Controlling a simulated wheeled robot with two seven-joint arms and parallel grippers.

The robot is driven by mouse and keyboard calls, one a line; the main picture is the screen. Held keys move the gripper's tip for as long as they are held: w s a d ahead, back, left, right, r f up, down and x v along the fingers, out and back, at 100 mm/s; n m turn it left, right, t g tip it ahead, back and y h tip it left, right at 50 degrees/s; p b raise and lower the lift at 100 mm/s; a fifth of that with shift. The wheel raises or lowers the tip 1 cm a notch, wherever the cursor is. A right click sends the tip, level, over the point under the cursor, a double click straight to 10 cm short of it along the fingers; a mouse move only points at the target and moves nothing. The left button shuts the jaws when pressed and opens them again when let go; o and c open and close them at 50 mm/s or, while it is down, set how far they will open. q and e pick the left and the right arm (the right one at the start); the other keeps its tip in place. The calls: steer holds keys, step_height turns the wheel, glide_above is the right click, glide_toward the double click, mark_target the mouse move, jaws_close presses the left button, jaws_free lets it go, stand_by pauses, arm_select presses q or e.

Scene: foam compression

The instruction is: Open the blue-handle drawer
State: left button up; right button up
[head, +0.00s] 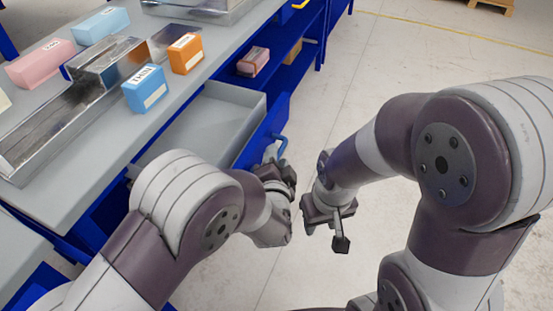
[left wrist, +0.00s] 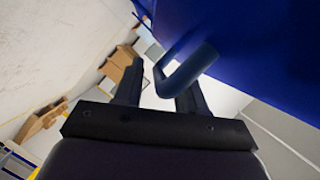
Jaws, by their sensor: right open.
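The blue-handle drawer (head: 262,133) is pulled out from the workbench, and its empty grey inside shows. Its blue handle (head: 281,145) is on the front panel; in the left wrist view the handle (left wrist: 188,70) is a bent bar. My left gripper (head: 274,172) is at the drawer front, just below the handle in the head view. In the left wrist view its fingers (left wrist: 158,92) are wide apart, with the handle's bend between them, nearer the right finger. Contact cannot be told. My right gripper (head: 327,215) is open and empty, to the right over the floor.
On the grey workbench (head: 60,195) are a metal tray (head: 65,125), pink (head: 40,65), light-blue (head: 100,25), orange (head: 185,54) and blue (head: 145,90) boxes. A pink block (head: 253,62) lies on a shelf under the bench.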

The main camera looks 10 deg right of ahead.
arm_select(q)
steer(key=p+v, duration=0.2)
steer(key=v, duration=1)
steer(key=shift+s, duration=0.35)
steer(key=shift+r, duration=0.1)
